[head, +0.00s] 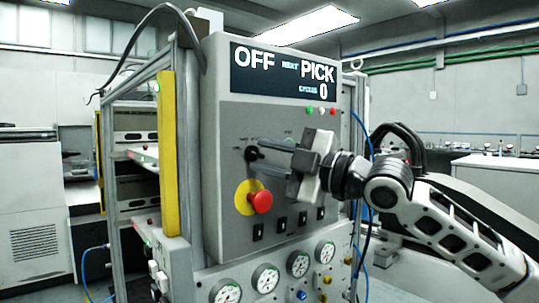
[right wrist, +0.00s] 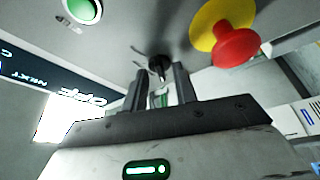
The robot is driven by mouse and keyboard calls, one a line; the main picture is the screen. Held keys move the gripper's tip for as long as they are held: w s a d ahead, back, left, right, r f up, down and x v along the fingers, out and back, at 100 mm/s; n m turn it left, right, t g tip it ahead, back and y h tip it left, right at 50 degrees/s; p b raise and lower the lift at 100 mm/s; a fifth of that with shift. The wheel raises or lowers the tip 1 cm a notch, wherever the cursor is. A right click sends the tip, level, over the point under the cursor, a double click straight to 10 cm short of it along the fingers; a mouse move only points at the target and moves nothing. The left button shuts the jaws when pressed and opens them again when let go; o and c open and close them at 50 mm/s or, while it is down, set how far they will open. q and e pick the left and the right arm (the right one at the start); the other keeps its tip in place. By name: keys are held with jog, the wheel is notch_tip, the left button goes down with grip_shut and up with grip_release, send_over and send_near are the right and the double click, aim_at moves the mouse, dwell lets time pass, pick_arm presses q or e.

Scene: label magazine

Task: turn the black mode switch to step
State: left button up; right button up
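The black mode switch (head: 252,154) is on the front of the grey control panel, left of my right gripper in the head view. The display (head: 284,76) above reads OFF, NEXT PICK, CYCLES 0. My right gripper (head: 270,160) points at the switch, its fingertips close to it. In the right wrist view the two fingers of the right gripper (right wrist: 158,78) stand apart, and the black switch (right wrist: 157,66) shows between and just beyond their tips. I see no finger touching it. The switch's marked positions are too small to read. My left gripper is not in view.
A red mushroom button on a yellow plate (head: 243,198) sits just below the switch; a green button (right wrist: 82,9) is nearby in the wrist view. Small black switches (head: 281,224) and gauges (head: 265,277) lie lower down. A yellow post (head: 168,150) stands at the panel's left edge.

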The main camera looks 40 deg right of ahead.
grip_shut()
